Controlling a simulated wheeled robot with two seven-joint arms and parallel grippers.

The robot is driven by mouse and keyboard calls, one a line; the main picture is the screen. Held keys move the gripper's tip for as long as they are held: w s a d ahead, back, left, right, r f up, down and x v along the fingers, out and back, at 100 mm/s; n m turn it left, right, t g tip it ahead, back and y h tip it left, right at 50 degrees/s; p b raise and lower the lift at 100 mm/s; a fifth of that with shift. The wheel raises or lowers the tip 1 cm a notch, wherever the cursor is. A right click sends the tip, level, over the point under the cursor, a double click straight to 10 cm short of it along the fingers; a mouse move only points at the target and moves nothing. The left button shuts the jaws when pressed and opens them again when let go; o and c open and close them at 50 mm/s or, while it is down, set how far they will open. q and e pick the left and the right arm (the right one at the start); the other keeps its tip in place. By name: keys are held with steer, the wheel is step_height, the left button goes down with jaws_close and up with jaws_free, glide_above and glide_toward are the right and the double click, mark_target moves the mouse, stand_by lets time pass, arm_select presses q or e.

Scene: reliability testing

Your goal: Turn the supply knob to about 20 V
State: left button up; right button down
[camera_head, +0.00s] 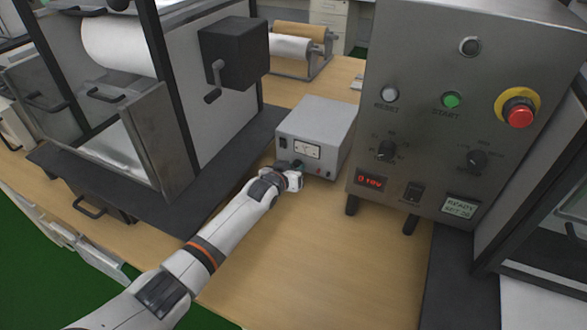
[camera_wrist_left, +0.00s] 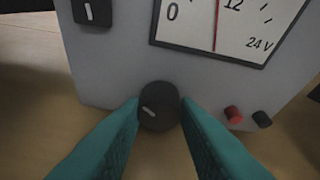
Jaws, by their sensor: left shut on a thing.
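The power supply (camera_head: 310,135) is a light grey box on the table, with a dial meter on its front. In the left wrist view the meter (camera_wrist_left: 230,22) is marked 0, 12 and 24 V, and its red needle stands close to the 12, just left of the numeral. The top of the dial is cut off. The black knob (camera_wrist_left: 159,108) sits below the meter, with a white mark toward its upper left. My left gripper (camera_head: 297,170) is at the front of the supply, its teal fingers (camera_wrist_left: 160,118) shut on the knob's two sides. The right gripper is out of view.
Red (camera_wrist_left: 233,114) and black (camera_wrist_left: 262,119) terminals are right of the knob, and a switch (camera_wrist_left: 92,12) is at upper left. A control panel (camera_head: 430,60) with a red stop button (camera_head: 519,115) stands at right. A dark-framed machine (camera_head: 215,120) stands at left.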

arm_select(q)
steer(key=shift+d+m+y, duration=0.1)
steer(key=shift+m+y, duration=0.5)
steer(key=shift+m, duration=0.2)
steer(key=shift+f+m+t+y+b, duration=0.15)
steer(key=shift+m+t+y+b, duration=0.3)
steer(key=shift+m, duration=0.25)
steer(key=shift+m+t+y+b, duration=0.25)
steer(key=shift+m+b, duration=0.3)
steer(key=shift+m, duration=0.05)
steer(key=o, duration=1)
steer(key=shift+s, duration=0.15)
